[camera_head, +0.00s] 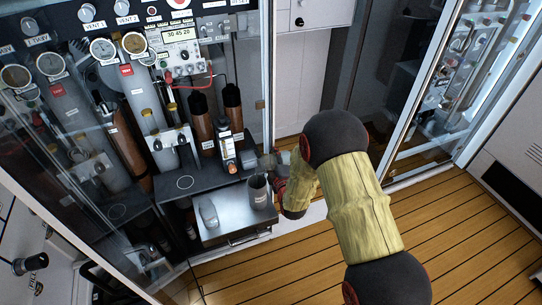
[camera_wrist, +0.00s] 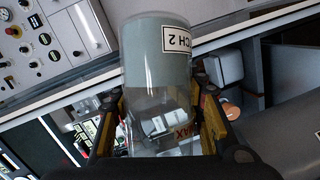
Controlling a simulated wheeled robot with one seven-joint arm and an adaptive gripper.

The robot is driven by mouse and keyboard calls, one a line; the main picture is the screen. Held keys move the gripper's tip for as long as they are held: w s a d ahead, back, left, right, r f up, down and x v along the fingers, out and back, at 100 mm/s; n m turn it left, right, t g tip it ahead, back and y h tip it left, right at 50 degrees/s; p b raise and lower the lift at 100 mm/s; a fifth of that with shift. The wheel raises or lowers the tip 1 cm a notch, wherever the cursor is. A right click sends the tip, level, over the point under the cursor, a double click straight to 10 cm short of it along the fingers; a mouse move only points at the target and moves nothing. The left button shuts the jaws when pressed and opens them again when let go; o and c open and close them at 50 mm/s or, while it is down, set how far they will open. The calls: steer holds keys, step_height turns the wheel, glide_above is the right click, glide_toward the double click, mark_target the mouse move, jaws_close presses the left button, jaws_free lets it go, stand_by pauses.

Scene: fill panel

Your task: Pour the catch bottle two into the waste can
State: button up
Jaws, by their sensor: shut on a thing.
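My gripper (camera_head: 264,161) is shut on the catch bottle two (camera_wrist: 160,65), a clear bottle with a label reading "CH 2" upside down and a red "MAX" mark. A grey-green part fills its far end in the wrist view; the near part is clear. In the head view the bottle (camera_head: 249,159) appears lying over on its side at the gripper, partly hidden. A grey can with a label, apparently the waste can (camera_head: 258,193), stands upright on the steel tray (camera_head: 232,226), just below the bottle. I cannot tell whether anything is flowing.
A clear bottle (camera_head: 208,212) stands on the tray left of the can. Brown cylinders (camera_head: 201,122) and a white bottle with orange (camera_head: 226,150) stand close behind. Gauges and valves fill the panel. A glass door edge (camera_head: 267,75) rises beside my arm. The wooden floor is clear.

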steer(key=shift+n, duration=0.7)
steer(key=shift+n+t, duration=0.3)
steer(key=shift+t, duration=0.1)
steer(key=shift+s+a+n, duration=0.1)
steer(key=shift+n, duration=0.5)
steer(key=shift+a+r+n+t, duration=0.1)
steer(key=shift+r+n+t, duration=0.3)
steer(key=shift+n, duration=0.1)
stand_by(0.5)
steer(key=shift+d+f+m+g, duration=0.2)
steer(key=shift+f+m+g, duration=0.2)
steer(key=shift+m, duration=0.5)
